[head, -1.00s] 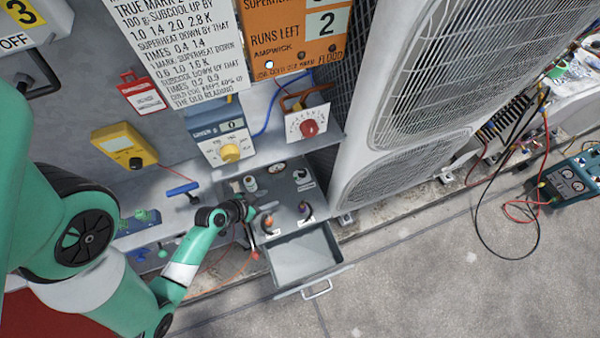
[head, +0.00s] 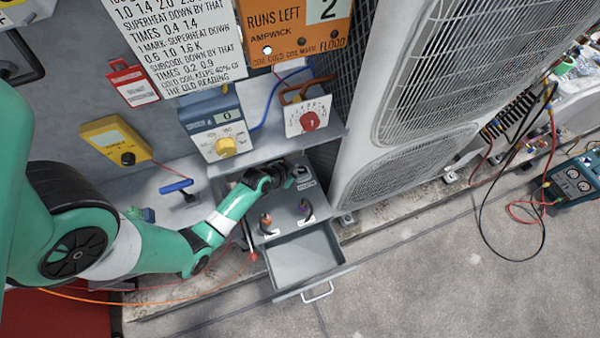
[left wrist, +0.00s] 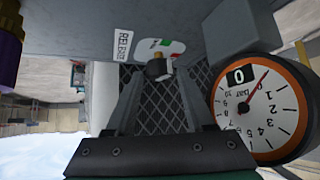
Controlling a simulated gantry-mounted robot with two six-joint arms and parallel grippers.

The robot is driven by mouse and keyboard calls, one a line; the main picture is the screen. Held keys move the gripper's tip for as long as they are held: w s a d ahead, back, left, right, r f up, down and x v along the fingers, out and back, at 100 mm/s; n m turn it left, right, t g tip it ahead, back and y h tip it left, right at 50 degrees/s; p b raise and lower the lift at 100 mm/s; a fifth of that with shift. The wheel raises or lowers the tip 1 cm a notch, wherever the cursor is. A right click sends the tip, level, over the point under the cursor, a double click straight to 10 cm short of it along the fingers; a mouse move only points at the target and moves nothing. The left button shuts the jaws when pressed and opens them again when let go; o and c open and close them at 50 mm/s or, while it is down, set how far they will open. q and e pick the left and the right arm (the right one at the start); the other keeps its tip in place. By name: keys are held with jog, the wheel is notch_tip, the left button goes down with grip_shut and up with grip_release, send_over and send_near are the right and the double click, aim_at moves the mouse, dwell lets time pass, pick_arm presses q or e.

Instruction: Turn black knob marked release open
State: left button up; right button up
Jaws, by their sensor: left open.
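The black knob (left wrist: 159,69) shows in the left wrist view on a grey panel, by a white plate with green and red marks and a RELEASE label (left wrist: 124,46). My left gripper (left wrist: 157,80) is open, with its two fingertips either side of the knob; I cannot tell whether they touch it. In the head view my left gripper (head: 297,175) is over the back right of the grey bench panel and hides the knob. The RELEASE label (head: 305,184) is small there. My right gripper is not in view.
A round gauge (left wrist: 262,108) stands close beside the left gripper. Two upright fittings, one orange (head: 266,222) and one purple (head: 304,208), stand in front on the panel. An open drawer (head: 303,258) juts out below. A red-dial box (head: 308,119) is behind.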

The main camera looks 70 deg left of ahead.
pick_arm(q)
jog(key=shift+w+a+f, duration=0.1)
jog(key=shift+w+f, duration=0.15)
jog(key=shift+w, duration=0.05)
grip_shut()
jog(key=shift+s+r+n+g+y+p, duration=0.1)
jog(key=shift+n+g+y+p, duration=0.2)
jog(key=shift+n+p, duration=0.35)
jog(key=shift+d+p, duration=0.2)
jog(key=shift+p, duration=0.1)
jog(key=shift+n+g+y, duration=0.4)
jog(key=shift+n+y, duration=0.3)
jog(key=shift+n, duration=0.15)
